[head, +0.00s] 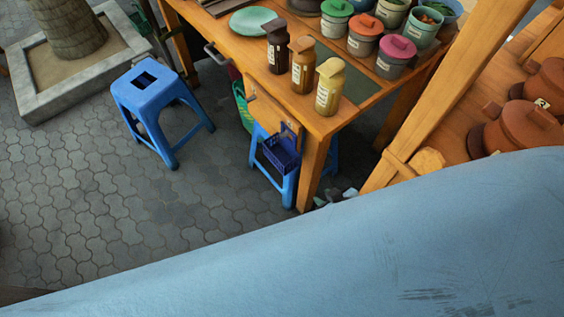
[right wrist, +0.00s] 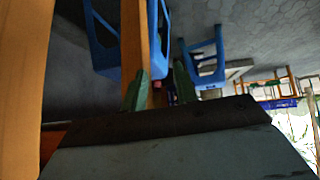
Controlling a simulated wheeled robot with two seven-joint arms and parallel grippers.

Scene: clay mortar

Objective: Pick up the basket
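A small dark blue basket (head: 282,153) is at the side of the wooden table, in front of a blue stool under the tabletop. I cannot tell whether it hangs or rests there. I cannot make it out for sure in the right wrist view. My right gripper (head: 335,196) shows only as small tips past the edge of my blue arm, low and right of the basket by the table leg. In the right wrist view its two green fingers (right wrist: 160,90) stand apart with nothing held between them. My left gripper is not in view.
The wooden table (head: 318,122) carries bottles (head: 302,66) and lidded pots (head: 397,57). A blue stool (head: 155,95) stands left on open paving. A green container (head: 242,107) is under the table. A wooden shelf with clay pots (head: 532,124) is at right.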

